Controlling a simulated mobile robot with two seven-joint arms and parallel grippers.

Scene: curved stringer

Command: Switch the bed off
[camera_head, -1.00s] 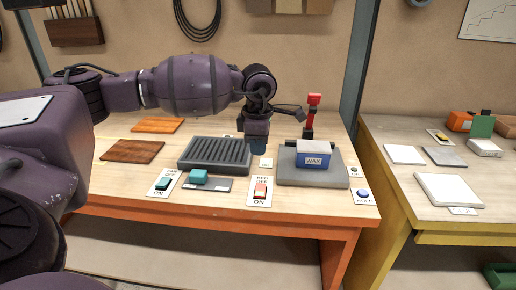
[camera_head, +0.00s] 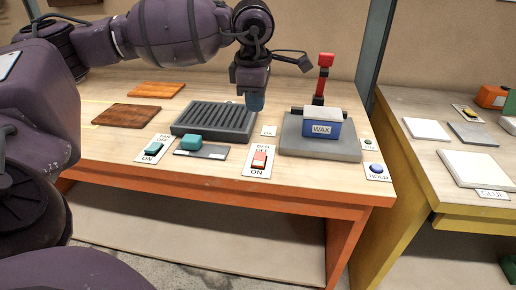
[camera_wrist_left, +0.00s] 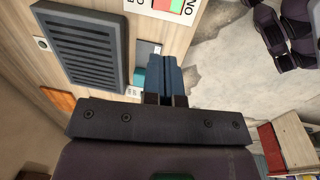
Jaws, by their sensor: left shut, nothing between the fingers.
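The bed switch is a red rocker (camera_head: 259,159) on a white plate at the front of the orange bench, with "BED OFF" above it and "ON" below. I cannot tell which way the rocker is tipped. A plate marked "ON" with red and green parts (camera_wrist_left: 170,7) shows cut off at the top of the left wrist view. My left gripper (camera_head: 256,102) points down with blue fingers shut and empty, behind the switch by the right end of the dark ribbed bed (camera_head: 205,132). The fingers (camera_wrist_left: 168,80) also show in the left wrist view.
Left of the bed switch are a teal switch (camera_head: 154,148) and a teal block (camera_head: 192,142). A blue wax box (camera_head: 321,130) on a grey base and a red-handled lever (camera_head: 324,75) stand right. A blue HOLD button (camera_head: 376,169) is at the right corner.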

